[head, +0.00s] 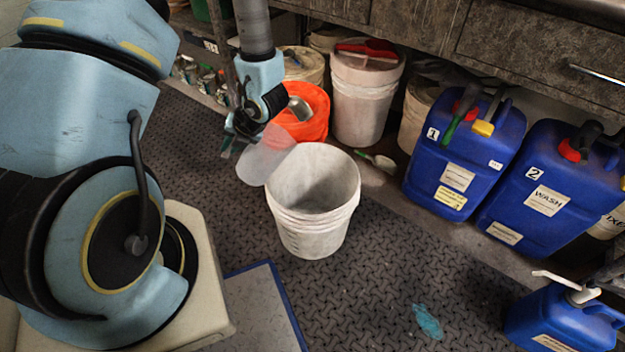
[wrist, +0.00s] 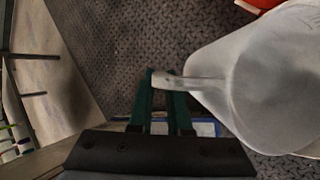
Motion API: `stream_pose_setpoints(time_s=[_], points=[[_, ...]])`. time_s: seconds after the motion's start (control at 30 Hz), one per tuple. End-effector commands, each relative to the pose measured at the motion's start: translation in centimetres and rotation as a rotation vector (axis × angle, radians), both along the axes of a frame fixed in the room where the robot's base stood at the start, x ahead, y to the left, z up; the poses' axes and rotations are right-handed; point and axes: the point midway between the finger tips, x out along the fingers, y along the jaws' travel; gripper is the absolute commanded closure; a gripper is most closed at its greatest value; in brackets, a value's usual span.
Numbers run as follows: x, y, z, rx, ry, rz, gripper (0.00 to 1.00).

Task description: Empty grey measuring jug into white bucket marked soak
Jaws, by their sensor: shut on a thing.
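The grey measuring jug (head: 265,156) is translucent and hangs tilted at the left rim of the white bucket (head: 313,190). My gripper (head: 232,148) is shut on the jug's handle. In the wrist view the green fingers of my gripper (wrist: 168,88) close around the handle, and the jug (wrist: 262,85) fills the right side. The white bucket stands upright on the dark floor mat, open at the top. I see no soak mark on its visible side. Its lower inside is hidden, and I cannot tell whether the jug holds liquid.
An orange bucket (head: 313,122) stands behind the white one. A lidded white bucket (head: 362,105) is under the bench. Blue jerrycans numbered 1 (head: 460,160) and 2 (head: 540,190) stand right. A smaller blue can (head: 555,318) is at lower right. Textured mat (head: 375,270) in front is mostly clear.

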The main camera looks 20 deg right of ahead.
Motion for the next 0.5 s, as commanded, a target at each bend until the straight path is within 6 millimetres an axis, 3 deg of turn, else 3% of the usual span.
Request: stream_pose_setpoints(time_s=[0.5], points=[[0.6,2.3,-1.9,-0.190,0.040,0.003,1.00]])
